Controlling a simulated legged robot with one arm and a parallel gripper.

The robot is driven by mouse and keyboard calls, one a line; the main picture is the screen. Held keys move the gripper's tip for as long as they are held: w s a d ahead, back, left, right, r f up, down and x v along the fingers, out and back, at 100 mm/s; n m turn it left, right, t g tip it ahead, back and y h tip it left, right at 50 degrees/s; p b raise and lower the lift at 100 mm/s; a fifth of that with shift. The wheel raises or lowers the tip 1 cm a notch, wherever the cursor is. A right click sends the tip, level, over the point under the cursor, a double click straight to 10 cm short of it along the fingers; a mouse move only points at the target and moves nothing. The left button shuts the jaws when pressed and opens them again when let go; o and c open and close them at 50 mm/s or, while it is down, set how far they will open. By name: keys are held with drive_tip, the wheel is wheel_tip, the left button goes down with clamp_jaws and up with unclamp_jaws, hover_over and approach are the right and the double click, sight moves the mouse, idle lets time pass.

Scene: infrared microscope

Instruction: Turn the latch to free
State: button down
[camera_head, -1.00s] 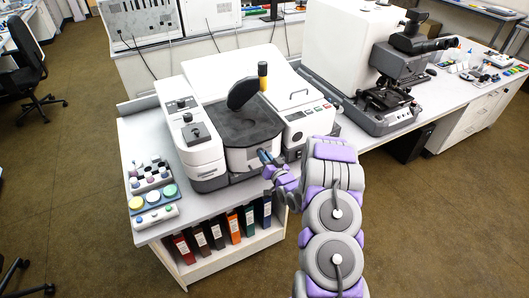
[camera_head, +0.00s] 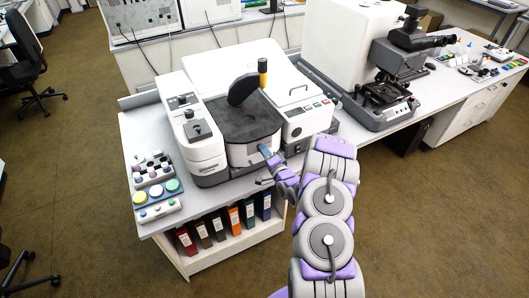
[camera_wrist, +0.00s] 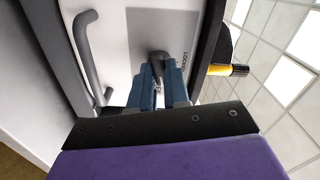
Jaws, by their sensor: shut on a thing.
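The latch (camera_wrist: 157,58) is a small dark grey lever on the white front panel of the instrument in the wrist view. Lettering beside it reads LOCKED on the right, with a second, partly covered label lower down between my fingers. My gripper (camera_wrist: 161,80) has its blue fingers on either side of the latch's lower part and is shut on it. The fingers hide part of the lever. In the head view my gripper (camera_head: 267,153) is at the front of the white and grey instrument (camera_head: 207,151), and the latch is too small or hidden to see.
A grey bar handle (camera_wrist: 88,52) is left of the latch. A yellow and black knob (camera_wrist: 228,70) sticks out at the right. On the bench, a tray with coloured caps (camera_head: 156,190) is left of the instrument, and a microscope (camera_head: 385,85) stands right.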

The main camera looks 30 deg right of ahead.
drive_tip(key=shift+d+m, duration=0.1)
drive_tip(key=shift+m, duration=1.2)
drive_tip(key=shift+f, duration=0.1)
drive_tip(key=c, duration=1.1)
unclamp_jaws()
drive_tip(key=shift+d, duration=0.15)
drive_tip(key=shift+s, duration=0.1)
drive_tip(key=s+p, duration=0.1)
drive_tip(key=s, duration=1.6)
drive_tip(key=shift+d, duration=0.35)
drive_tip(key=shift+f, duration=0.1)
